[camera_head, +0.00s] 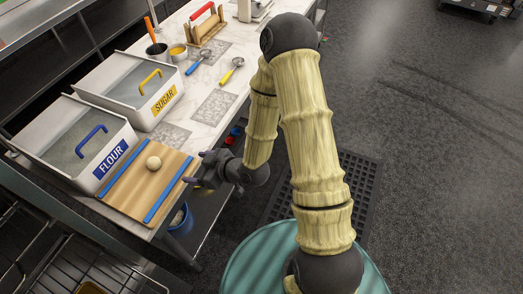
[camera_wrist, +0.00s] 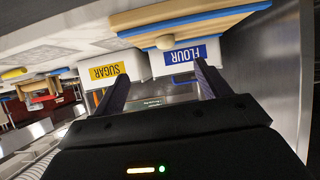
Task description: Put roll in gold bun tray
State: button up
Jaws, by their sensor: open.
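The roll (camera_head: 153,162) is a small pale round ball on a wooden board with blue side strips (camera_head: 124,201). It also shows in the wrist view (camera_wrist: 165,42), which is turned upside down, near the board's edge. My gripper (camera_head: 195,168) is open and empty, just right of the board, with its fingers toward the roll but apart from it. In the wrist view the gripper's two fingers (camera_wrist: 162,78) stand wide apart with the roll beyond them. A gold-coloured surface (camera_head: 88,288) shows in the wire rack at the bottom edge; I cannot tell whether it is the bun tray.
The flour bin (camera_head: 72,141) and sugar bin (camera_head: 132,84) stand behind the board. Blue and yellow scoops (camera_head: 232,71) lie farther along the counter. A wire rack (camera_head: 95,262) is at lower left. A blue bucket (camera_head: 181,219) is below the counter.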

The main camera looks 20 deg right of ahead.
jog(key=s+d+r+m+g+h, duration=0.1)
jog(key=d+r+m+g+h, duration=0.3)
jog(key=d+h, duration=0.7)
jog(key=s+d+r+m+g+y, duration=0.1)
jog(key=s+d+r+m, duration=0.5)
jog(key=s+d+r, duration=0.2)
jog(key=shift+s+d+r+y, duration=0.25)
jog(key=shift+r+y, duration=0.05)
jog(key=shift+r, duration=0.05)
jog(key=shift+o, duration=0.5)
